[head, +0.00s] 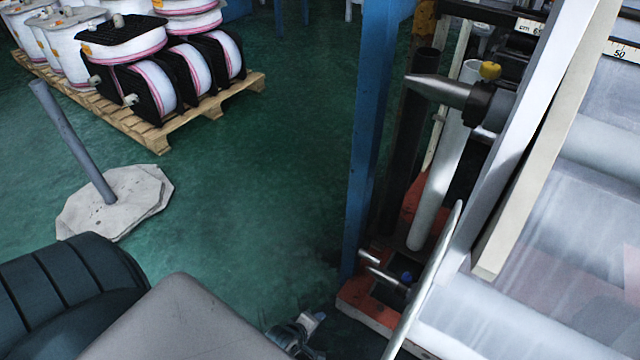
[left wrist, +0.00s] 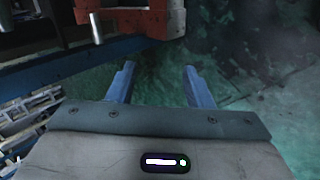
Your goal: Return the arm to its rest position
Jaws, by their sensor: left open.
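My left arm comes in at the lower left of the head view, and part of my left gripper (head: 299,333) shows at the bottom edge, low beside the film tower's foot. In the left wrist view the two blue-grey fingers of my left gripper (left wrist: 160,80) are apart with nothing between them. Green floor lies beyond them. My right arm and right gripper do not show.
The film tower's blue post (head: 372,130), pointed spindle (head: 440,90) and curved metal bar (head: 432,275) stand close on the right. A pole on a pale base (head: 118,200) and a pallet (head: 150,130) with white reels (head: 125,42) stand left. Green floor (head: 260,190) between is clear.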

